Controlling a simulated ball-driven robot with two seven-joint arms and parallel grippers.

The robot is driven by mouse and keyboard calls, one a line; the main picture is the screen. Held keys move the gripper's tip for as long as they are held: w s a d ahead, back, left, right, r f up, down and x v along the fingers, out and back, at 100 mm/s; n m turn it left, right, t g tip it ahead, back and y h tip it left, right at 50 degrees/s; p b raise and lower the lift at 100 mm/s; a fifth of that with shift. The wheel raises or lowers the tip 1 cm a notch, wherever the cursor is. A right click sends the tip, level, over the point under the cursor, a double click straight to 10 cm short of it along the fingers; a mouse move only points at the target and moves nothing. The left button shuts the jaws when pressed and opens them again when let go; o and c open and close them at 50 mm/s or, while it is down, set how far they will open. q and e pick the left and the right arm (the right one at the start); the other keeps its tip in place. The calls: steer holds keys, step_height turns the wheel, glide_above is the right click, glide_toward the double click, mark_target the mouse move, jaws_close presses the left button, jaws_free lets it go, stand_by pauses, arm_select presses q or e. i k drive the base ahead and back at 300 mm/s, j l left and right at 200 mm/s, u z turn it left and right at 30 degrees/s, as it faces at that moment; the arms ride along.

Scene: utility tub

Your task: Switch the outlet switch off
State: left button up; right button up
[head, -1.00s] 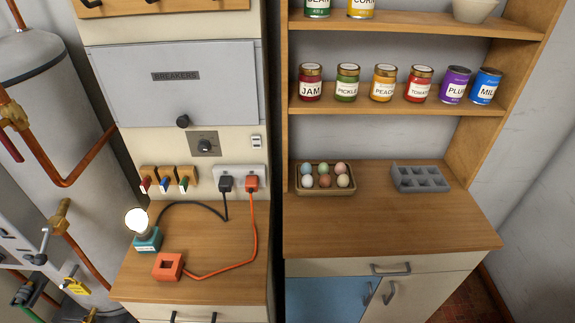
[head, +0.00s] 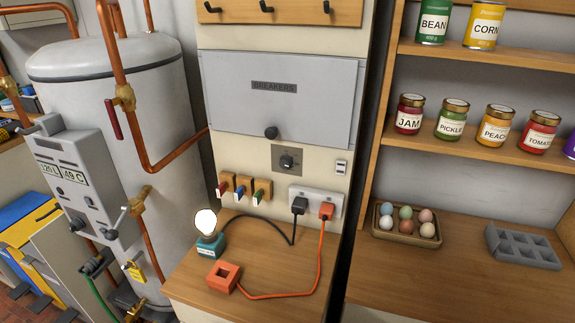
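A white wall outlet (head: 315,200) sits low on the cream panel above the wooden counter. A black plug (head: 299,205) is in its left side and an orange plug (head: 326,210) in its right side. A small white rocker switch (head: 341,168) is on the panel just above the outlet's right end; its position is too small to tell. I cannot make out any switch on the outlet itself. The black cord runs to a lit bulb (head: 205,219) on a teal base (head: 211,246). The orange cord runs to an orange block (head: 223,276). Neither gripper is in view.
A grey breaker box (head: 281,100) and a rotary knob (head: 288,160) are above the outlet. A water tank (head: 140,150) stands at left. Eggs in a tray (head: 406,238) and a grey empty tray (head: 522,248) are at right.

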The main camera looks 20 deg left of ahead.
mark_target(340, 168)
steer(key=k+j+z, duration=0.1)
steer(key=j, duration=0.35)
steer(key=k+j+z, duration=0.1)
steer(key=j, duration=0.4)
steer(key=k+j+z, duration=0.15)
steer(key=j, duration=0.3)
steer(key=k+j+z, duration=0.1)
steer(key=j, duration=0.35)
steer(key=k+j+z, duration=0.1)
steer(key=j, duration=0.3)
steer(key=k+j+z, duration=0.1)
steer(key=j, duration=0.35)
steer(key=k+j+z, duration=0.15)
steer(key=k+j, duration=0.15)
steer(key=k+j+z, duration=0.1)
steer(key=j, duration=0.35)
steer(key=k, duration=0.1)
